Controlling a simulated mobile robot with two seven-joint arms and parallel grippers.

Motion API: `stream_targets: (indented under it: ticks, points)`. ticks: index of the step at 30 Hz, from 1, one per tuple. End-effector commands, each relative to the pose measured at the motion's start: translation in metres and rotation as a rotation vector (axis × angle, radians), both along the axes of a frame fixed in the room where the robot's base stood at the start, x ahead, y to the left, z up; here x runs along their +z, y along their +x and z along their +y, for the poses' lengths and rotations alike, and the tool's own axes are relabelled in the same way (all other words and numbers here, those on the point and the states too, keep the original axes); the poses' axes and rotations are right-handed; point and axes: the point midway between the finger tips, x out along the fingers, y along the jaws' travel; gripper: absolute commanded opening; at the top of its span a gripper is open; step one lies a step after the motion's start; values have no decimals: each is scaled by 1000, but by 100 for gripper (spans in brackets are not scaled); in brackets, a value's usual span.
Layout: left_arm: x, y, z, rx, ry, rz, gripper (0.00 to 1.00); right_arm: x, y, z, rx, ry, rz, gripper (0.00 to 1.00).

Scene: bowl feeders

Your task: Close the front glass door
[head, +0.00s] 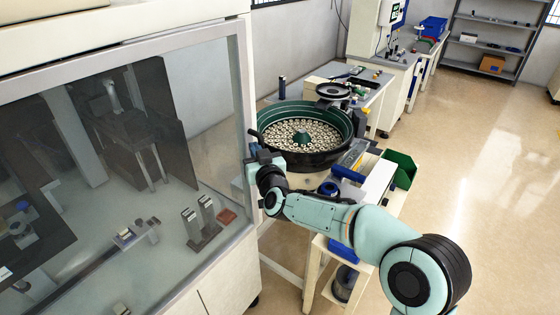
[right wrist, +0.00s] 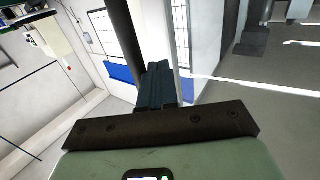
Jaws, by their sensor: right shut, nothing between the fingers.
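The front glass door (head: 120,150) fills the left of the head view, a large clear pane in a grey frame on a white machine cabinet (head: 232,275). I cannot tell whether its frame sits flush with the cabinet or stands slightly off it. My right gripper (head: 262,160) is at the door's right edge, about mid-height, shut and empty. In the right wrist view its closed dark fingers (right wrist: 158,84) lie beside a pale upright bar and a dark upright bar. Whether the fingers touch the door frame is unclear. My left gripper is not in view.
A green bowl feeder (head: 302,135) full of small parts stands on a bench just right of the door, close behind my right gripper. A green bin (head: 400,168) sits at the bench's right end. Open floor (head: 480,190) lies to the right.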

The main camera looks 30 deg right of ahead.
Motion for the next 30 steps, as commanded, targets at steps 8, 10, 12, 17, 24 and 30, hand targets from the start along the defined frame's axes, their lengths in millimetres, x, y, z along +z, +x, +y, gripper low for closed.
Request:
stream_targets:
  ticks: [8, 10, 12, 17, 24, 30]
  points:
    - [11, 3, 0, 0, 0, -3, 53, 0, 34, 11, 39, -3, 0, 0]
    - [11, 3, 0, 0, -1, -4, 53, 0, 34, 11, 40, -3, 0, 0]
    - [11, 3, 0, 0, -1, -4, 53, 0, 33, 11, 39, -3, 0, 0]
    - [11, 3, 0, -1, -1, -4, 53, 0, 33, 11, 39, -3, 0, 0]
    - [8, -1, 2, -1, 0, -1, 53, -2, 29, 10, 39, -1, 1, 0]
    - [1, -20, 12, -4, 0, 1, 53, -2, 8, 14, 39, -2, 0, 0]
